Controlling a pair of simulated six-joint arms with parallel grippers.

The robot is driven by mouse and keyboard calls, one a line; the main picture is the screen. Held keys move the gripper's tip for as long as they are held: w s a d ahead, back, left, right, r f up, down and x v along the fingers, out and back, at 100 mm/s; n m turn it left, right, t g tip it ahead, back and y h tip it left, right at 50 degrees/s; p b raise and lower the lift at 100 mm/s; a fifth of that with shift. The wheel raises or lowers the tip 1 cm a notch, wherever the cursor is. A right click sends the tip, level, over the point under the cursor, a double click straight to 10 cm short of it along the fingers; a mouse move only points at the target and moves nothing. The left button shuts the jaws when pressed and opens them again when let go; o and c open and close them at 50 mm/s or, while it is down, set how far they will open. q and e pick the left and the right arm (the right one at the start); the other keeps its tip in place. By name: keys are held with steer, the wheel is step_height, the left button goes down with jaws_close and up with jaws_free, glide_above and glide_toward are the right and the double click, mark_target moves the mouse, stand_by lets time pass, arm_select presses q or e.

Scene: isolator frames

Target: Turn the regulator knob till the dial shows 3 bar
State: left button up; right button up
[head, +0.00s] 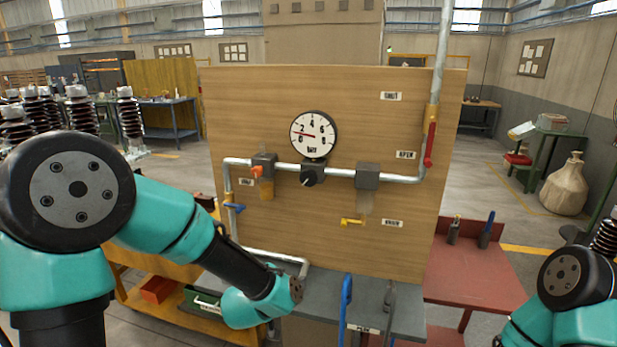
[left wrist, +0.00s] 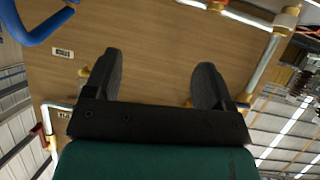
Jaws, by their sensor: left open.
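The round white gauge (head: 313,134) stands on the pipe on the wooden panel. Its red needle points left, between 0 and 2, nearer 2. The black regulator knob (head: 312,175) is on the pipe just below the gauge, and nothing touches it. My left arm reaches in from the left, its wrist low in front of the panel, below and left of the knob. In the left wrist view my left gripper (left wrist: 160,83) is open and empty, with bare panel behind its fingers. I cannot make out the knob there. My right gripper is out of view.
The pipe (head: 285,166) carries a blue lever (head: 234,208) at left and a red lever (head: 430,145) at right. A yellow handle (head: 352,222) is on the panel. A blue handle (head: 346,305) rises from the grey shelf. Room directly in front of the knob is clear.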

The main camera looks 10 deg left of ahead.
mark_target(308, 177)
arm_select(q)
step_height(308, 177, up, 23)
steer(key=s+d+t+y, duration=0.1)
steer(key=s+t, duration=0.1)
steer(key=t, duration=0.3)
steer(key=shift+s+d+t, duration=0.15)
steer(key=shift+d+t, duration=0.15)
steer(key=shift+t, duration=0.1)
steer(key=shift+f, duration=0.1)
steer(key=w, duration=0.5)
steer(key=w+d, duration=0.1)
steer(key=w, duration=1.1)
steer(key=shift+w+d, duration=0.15)
steer(key=shift+w, duration=0.1)
steer(key=c, duration=0.9)
